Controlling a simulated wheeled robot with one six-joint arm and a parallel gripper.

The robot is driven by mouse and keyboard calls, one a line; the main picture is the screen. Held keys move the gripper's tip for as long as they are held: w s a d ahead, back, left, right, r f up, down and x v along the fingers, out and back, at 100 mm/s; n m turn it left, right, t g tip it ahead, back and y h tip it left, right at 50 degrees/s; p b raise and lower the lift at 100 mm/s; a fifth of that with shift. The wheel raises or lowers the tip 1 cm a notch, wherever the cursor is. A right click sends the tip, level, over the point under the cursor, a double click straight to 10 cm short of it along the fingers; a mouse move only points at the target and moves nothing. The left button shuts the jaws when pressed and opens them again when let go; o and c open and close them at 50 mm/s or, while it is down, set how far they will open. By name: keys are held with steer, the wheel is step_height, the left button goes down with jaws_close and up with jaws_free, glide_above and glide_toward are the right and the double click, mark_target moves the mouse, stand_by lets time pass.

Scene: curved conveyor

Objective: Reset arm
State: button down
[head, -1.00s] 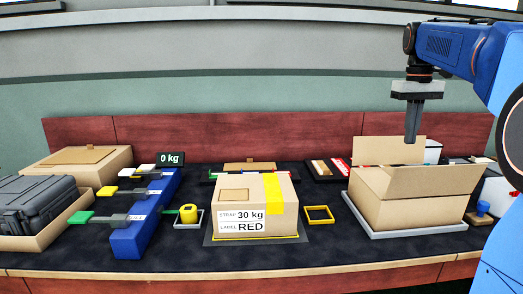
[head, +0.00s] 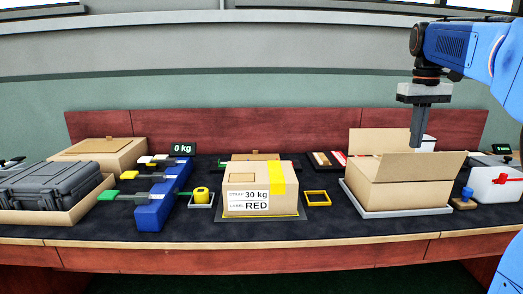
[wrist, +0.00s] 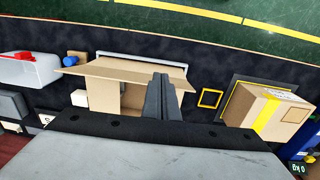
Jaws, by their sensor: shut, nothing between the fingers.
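My gripper (head: 417,146) is shut and empty. It points straight down above the back part of an open cardboard box (head: 397,190) at the right of the table. In the wrist view my gripper (wrist: 161,80) shows with its fingers together over the same open box (wrist: 120,93). The box stands on a pale tray (head: 373,212) with its flaps up. Whether the fingertips are over the opening or behind it, I cannot tell.
A closed box (head: 254,178) reading 30 kg and RED stands mid-table on a dark mat. A blue rack (head: 158,205) and a black case (head: 50,188) are at left. A yellow square frame (head: 317,198) lies between the boxes. A white container (head: 490,185) stands at far right.

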steer(key=s+a+f+t, duration=0.1)
steer(key=s+a+f, duration=0.3)
steer(key=s+f, duration=0.5)
steer(key=s+a+f+t, duration=0.2)
steer(key=s+a+f, duration=0.3)
steer(key=s+f, duration=0.4)
steer(key=s+a+f+t, duration=0.1)
steer(key=s+a+f, duration=0.3)
steer(key=s+f, duration=0.5)
steer(key=shift+s+a+t+y, duration=0.3)
steer(key=shift+s+a, duration=0.1)
steer(key=shift+s, duration=0.45)
